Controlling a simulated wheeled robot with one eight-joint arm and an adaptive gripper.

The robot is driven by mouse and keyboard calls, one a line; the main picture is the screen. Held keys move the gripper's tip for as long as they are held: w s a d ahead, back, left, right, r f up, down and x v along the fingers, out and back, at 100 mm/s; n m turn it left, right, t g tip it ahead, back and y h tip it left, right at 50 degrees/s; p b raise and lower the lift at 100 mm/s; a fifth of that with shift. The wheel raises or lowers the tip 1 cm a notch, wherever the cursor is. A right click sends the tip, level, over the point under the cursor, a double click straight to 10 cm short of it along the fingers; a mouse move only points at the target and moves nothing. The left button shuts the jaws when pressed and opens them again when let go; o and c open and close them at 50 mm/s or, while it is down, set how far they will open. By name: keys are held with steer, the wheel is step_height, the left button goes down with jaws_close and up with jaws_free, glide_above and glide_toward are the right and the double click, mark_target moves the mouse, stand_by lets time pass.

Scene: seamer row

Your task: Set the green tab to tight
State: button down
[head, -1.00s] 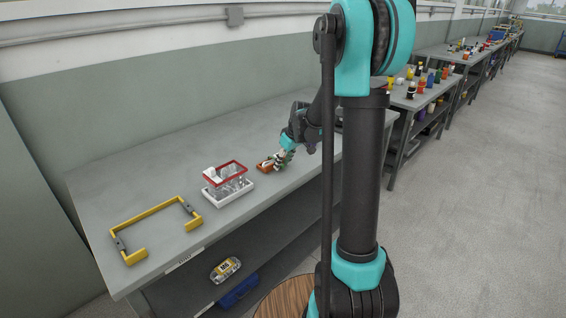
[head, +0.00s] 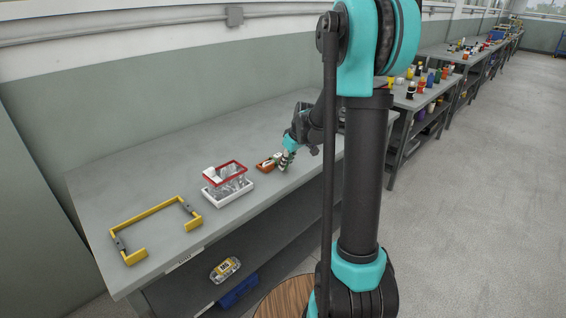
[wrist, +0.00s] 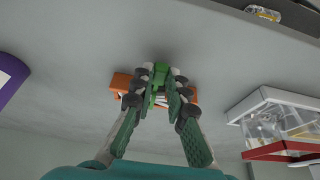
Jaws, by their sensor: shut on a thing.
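An orange holder (head: 265,165) sits on the grey workbench near its front edge. It also shows in the wrist view (wrist: 121,82), partly hidden behind my fingers. My gripper (wrist: 159,92) points at it from close by, with its fingers closed on a small bright green tab (wrist: 160,98). In the head view my gripper (head: 286,160) is at the right end of the orange holder, and the tab is too small to make out there. I cannot tell the tab's setting or read any marking.
A clear box with a red rim (head: 225,172) and white base stands left of the holder. A yellow bracket frame (head: 155,211) lies farther left. A yellow-labelled item (head: 225,269) and a blue bin (head: 239,291) are below the bench top. The back of the bench is clear.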

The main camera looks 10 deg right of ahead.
steer(key=shift+s+d, duration=0.7)
steer(key=shift+s, duration=0.3)
steer(key=c, duration=1.5)
jaws_free()
steer(key=v, duration=1.2)
steer(key=s+f+m+h, duration=0.1)
steer(key=s+f+m, duration=0.1)
steer(key=s+f, duration=0.3)
steer(key=s+f+m, duration=0.2)
steer(key=s+f, duration=0.2)
steer(key=s, duration=0.7)
steer(key=s+f+m+h, duration=0.1)
steer(key=s+f+m, duration=0.2)
steer(key=s+f, duration=0.2)
steer(key=shift+s+a+f+t+h, duration=0.15)
steer(key=shift+s, duration=0.6)
steer(key=shift+s+a+f+t+h, duration=0.15)
steer(key=shift+s, duration=0.6)
